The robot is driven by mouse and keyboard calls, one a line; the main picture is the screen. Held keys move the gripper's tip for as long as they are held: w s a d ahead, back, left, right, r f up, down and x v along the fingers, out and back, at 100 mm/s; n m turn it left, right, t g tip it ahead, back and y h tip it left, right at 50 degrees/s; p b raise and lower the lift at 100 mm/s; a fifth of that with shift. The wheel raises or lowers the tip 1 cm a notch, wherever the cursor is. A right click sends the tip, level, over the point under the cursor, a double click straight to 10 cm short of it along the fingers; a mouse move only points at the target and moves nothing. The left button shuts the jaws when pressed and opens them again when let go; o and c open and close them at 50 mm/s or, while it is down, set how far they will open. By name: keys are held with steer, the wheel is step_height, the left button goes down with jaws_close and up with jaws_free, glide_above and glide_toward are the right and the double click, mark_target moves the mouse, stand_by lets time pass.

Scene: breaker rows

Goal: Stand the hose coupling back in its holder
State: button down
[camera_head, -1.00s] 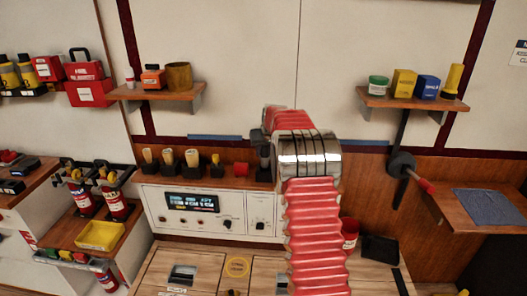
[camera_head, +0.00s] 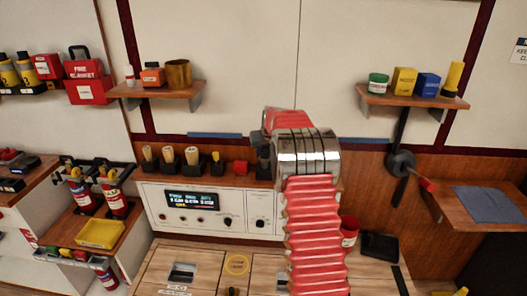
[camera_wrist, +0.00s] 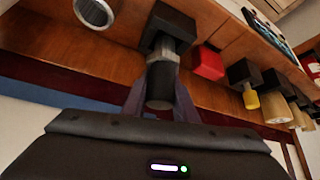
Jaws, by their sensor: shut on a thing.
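The hose coupling (camera_wrist: 162,78) has a grey hexagonal part and a black cylindrical end. My gripper (camera_wrist: 160,98) is shut on its black end, with one finger on each side. The coupling's grey part meets a black block-shaped holder (camera_wrist: 176,22) in the wrist view, which looks upside down. I cannot tell how deep it sits in the holder. In the head view, my gripper (camera_head: 264,150) is above the right end of the ledge, and my arm hides much of this spot.
Beside the holder are a red block (camera_head: 240,167) and several black holders with yellow or tan handled tools (camera_head: 191,155). A control panel (camera_head: 193,200) is below the ledge. A silver round ring (camera_wrist: 95,10) is on the other side of the holder.

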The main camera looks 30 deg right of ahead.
mark_target(264, 157)
steer(key=shift+f, duration=1.5)
steer(key=c, duration=1.3)
jaws_free()
steer(key=shift+f, duration=0.1)
steer(key=shift+c, duration=0.2)
steer(key=v, duration=1.3)
steer(key=shift+s+r, duration=0.3)
